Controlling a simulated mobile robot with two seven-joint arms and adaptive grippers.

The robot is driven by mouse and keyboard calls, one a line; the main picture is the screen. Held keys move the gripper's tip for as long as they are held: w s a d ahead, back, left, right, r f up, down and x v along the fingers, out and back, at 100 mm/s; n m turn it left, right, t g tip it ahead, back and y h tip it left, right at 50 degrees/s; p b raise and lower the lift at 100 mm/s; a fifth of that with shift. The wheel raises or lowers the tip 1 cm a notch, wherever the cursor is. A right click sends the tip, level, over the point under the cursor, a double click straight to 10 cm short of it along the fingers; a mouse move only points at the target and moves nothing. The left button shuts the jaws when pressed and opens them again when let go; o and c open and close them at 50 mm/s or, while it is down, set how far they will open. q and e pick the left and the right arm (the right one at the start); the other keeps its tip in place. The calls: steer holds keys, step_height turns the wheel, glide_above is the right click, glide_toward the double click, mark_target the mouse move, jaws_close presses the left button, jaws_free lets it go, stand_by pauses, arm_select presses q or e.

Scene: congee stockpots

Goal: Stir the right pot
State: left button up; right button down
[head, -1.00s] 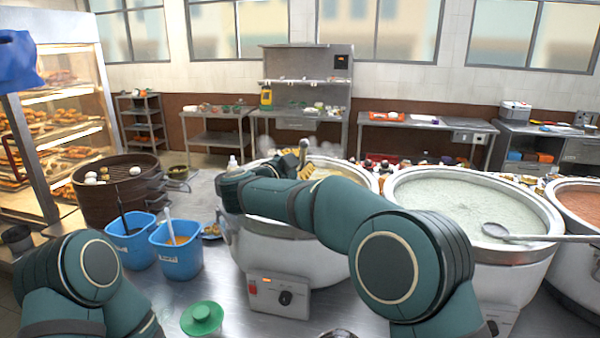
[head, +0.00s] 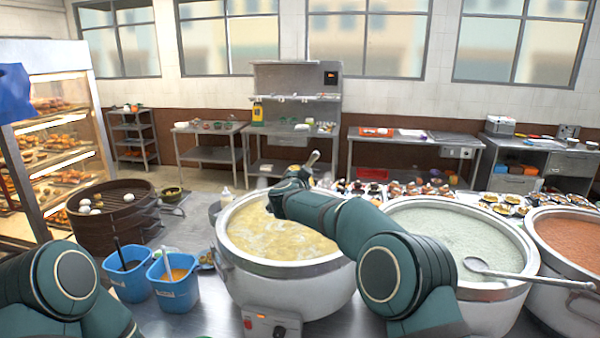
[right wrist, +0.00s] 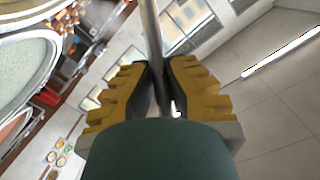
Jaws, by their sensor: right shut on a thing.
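Three big white pots stand in a row in the head view. The left pot (head: 228,245) holds yellow congee, the middle pot (head: 490,290) pale congee, and the right pot (head: 560,285) reddish congee, cut by the picture edge. My right gripper (right wrist: 160,75) is shut on a metal rod-like handle (right wrist: 150,28), whose upper end (head: 312,158) shows above my wrist. The handle's lower end is hidden. Another ladle (head: 530,274) lies across the middle pot's right rim. My left gripper is out of view.
Two blue buckets (head: 172,290) with utensils stand left of the left pot. A dark steamer (head: 112,222) with white buns and a lit food cabinet (head: 60,140) are further left. Several small dishes (head: 430,185) line the area behind the pots.

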step_height(320, 180, down, 14)
steer(key=b, duration=0.6)
steer(key=shift+b, duration=0.4)
steer(key=shift+r, duration=0.1)
